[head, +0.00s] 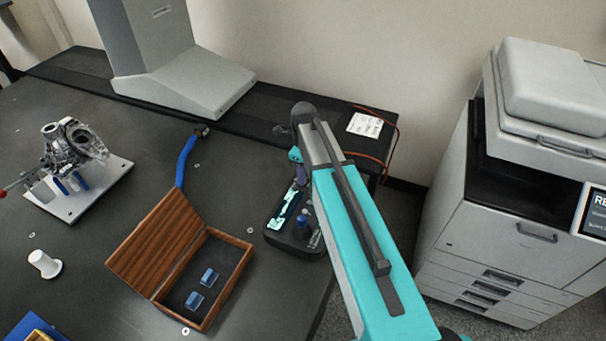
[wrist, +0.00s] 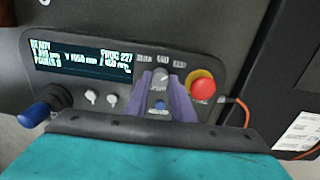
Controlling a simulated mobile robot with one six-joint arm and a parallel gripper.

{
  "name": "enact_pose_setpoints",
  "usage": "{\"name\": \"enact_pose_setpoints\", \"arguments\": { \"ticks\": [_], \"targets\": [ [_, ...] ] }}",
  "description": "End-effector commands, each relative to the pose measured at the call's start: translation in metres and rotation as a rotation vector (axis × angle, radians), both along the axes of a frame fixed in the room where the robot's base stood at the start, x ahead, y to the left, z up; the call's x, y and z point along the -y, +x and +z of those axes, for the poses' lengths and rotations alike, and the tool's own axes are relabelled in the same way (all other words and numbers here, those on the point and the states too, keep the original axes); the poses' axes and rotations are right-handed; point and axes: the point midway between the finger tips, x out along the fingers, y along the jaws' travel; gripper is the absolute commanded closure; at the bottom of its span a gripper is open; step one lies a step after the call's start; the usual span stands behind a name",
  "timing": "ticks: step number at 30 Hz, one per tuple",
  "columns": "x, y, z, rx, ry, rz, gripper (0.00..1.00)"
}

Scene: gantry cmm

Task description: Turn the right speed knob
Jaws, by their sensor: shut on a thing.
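The control box (wrist: 60,75) has a lit display (wrist: 82,62) and stands at the table's right edge; it also shows in the head view (head: 275,237). A round grey knob (wrist: 161,78) sits on the panel right of the display. My gripper (wrist: 160,80) has its two purple fingers on either side of this knob, shut on it. A small blue button (wrist: 159,104) shows between the fingers, nearer the wrist. Two small white controls (wrist: 101,98) sit below the display. In the head view my arm hides the knob and most of the gripper.
A red mushroom button (wrist: 202,84) is close right of my fingers. A blue-topped joystick (wrist: 33,115) stands at the panel's left. An open wooden box (head: 228,262) lies left of the control box. A grey printer (head: 530,200) stands right of the table.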

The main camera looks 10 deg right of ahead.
Motion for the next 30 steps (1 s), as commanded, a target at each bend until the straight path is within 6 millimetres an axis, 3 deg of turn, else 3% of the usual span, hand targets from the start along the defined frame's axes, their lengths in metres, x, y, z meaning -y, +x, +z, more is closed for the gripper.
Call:
{"name": "enact_pose_setpoints", "arguments": {
  "ticks": [1, 4, 19, 30],
  "targets": [
    [-0.003, 0.005, 0.003, 0.013, 0.005, 0.002, 0.77],
    [-0.002, 0.004, 0.003, 0.013, 0.004, 0.002, 0.6],
    [0.0, 0.002, 0.006, 0.006, 0.0, 0.002, 0.6],
    [0.0, 0.003, 0.04, 0.008, 0.002, 0.002, 0.6]
  ]
}}
